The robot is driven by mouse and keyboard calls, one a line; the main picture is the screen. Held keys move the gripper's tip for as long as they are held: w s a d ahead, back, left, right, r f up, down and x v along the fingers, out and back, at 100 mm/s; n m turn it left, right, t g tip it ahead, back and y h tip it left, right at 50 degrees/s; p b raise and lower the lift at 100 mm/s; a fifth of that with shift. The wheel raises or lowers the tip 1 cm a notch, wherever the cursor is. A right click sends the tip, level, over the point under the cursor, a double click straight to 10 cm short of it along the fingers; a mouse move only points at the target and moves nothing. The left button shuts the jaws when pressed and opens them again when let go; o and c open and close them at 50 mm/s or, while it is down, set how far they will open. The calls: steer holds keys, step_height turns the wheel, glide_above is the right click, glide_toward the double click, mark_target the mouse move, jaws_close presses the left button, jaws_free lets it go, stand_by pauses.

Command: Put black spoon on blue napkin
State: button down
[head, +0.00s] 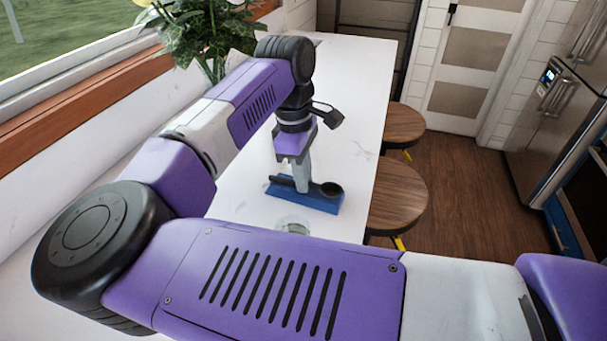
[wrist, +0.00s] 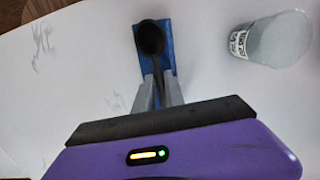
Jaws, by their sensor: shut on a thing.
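The black spoon (head: 328,188) is at the blue napkin (head: 306,199) on the white counter, its bowl toward the right end of the napkin. The spoon (wrist: 151,40) also shows in the wrist view, with its bowl over the blue napkin (wrist: 168,50) and its handle running back between the fingers. My gripper (head: 301,184) is shut on the spoon's handle, right over the napkin. In the wrist view my gripper's fingers (wrist: 158,92) are on both sides of the handle. I cannot tell whether the spoon touches the napkin.
A clear glass (wrist: 275,40) stands right of the napkin in the wrist view; its top shows in the head view (head: 293,225), partly hidden by my arm. A potted plant (head: 205,35) stands by the window. Wooden stools (head: 398,192) line the counter's right edge. The far counter is clear.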

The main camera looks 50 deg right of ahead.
steer(key=shift+f, duration=0.15)
steer(key=c, duration=1.4)
jaws_free()
steer(key=shift+r, duration=0.3)
steer(key=shift+w+r, duration=0.15)
steer(key=shift+r, duration=0.2)
step_height(320, 180, up, 11)
steer(key=w+b, duration=0.1)
steer(key=b, duration=0.1)
steer(key=shift+a+b, duration=0.25)
steer(key=shift+b, duration=0.1)
